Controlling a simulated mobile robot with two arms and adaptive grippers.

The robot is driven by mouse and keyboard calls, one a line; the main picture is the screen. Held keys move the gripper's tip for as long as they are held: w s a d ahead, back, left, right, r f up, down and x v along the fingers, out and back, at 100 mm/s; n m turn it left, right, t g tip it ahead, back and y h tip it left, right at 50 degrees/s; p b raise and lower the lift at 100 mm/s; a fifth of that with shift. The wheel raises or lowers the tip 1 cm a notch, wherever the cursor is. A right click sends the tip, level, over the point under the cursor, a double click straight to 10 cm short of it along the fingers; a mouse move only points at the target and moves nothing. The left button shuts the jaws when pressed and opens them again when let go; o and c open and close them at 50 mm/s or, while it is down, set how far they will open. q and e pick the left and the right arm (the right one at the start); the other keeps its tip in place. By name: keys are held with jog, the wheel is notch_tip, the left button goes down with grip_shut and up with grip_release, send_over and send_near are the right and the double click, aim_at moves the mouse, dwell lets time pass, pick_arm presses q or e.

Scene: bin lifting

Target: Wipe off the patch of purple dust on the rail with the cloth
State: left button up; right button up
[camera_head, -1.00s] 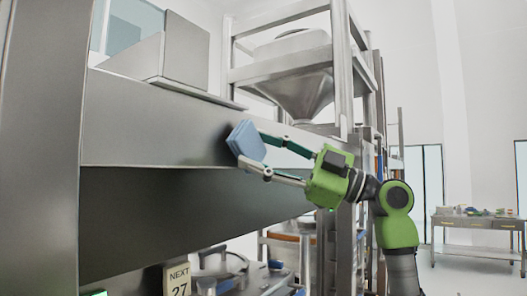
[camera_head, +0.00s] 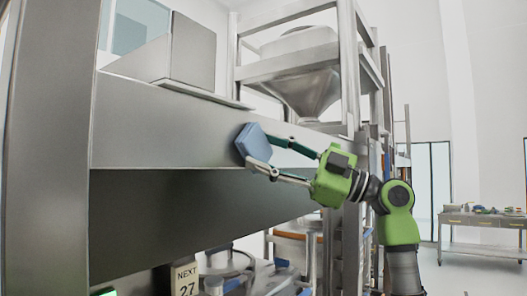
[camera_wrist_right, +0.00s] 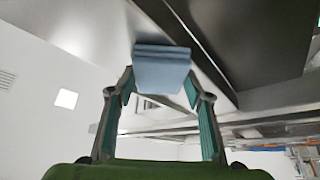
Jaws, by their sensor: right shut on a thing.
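The folded blue cloth (camera_head: 254,142) is held between the fingertips of my right gripper (camera_head: 262,152). It also shows at the fingertips in the wrist view (camera_wrist_right: 162,70). The rail (camera_head: 160,130) is a wide grey metal beam running across the left half of the head view. The cloth is in front of the rail's face near its right part and looks close against it; I cannot tell for certain whether it touches. No purple dust shows on the visible rail; the cloth hides the patch of face behind it. My left gripper is not in view.
A metal box (camera_head: 190,52) stands on top of the rail. A steel frame with a hopper (camera_head: 308,95) is behind it at the right. A table (camera_head: 480,220) stands far right.

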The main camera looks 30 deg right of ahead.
jog(key=shift+w+d, duration=0.2)
jog(key=shift+d, duration=0.35)
jog(key=shift+w+d, duration=0.15)
jog(key=shift+d, duration=0.4)
jog(key=shift+w, duration=0.1)
jog(key=shift+a, duration=0.15)
jog(key=shift+s+a+f, duration=0.1)
jog(key=shift+s+a, duration=0.1)
jog(key=shift+a, duration=0.3)
jog(key=shift+s+a+b, duration=0.25)
jog(key=shift+a, duration=0.4)
jog(key=shift+s+a+b, duration=0.2)
jog(key=shift+a+b, duration=0.05)
jog(key=shift+a, duration=0.4)
jog(key=shift+s, duration=0.1)
jog(key=shift+s+d+b, duration=0.1)
jog(key=shift+s+b, duration=0.25)
jog(key=shift+s+d+b, duration=0.25)
jog(key=shift+s+d, duration=0.1)
jog(key=shift+s, duration=0.4)
jog(key=shift+s+d+b, duration=0.2)
jog(key=shift+s+d, duration=0.1)
jog(key=shift+s, duration=0.45)
jog(key=shift+s+d+b, duration=0.25)
jog(key=shift+s+d, duration=0.1)
jog(key=shift+s, duration=0.4)
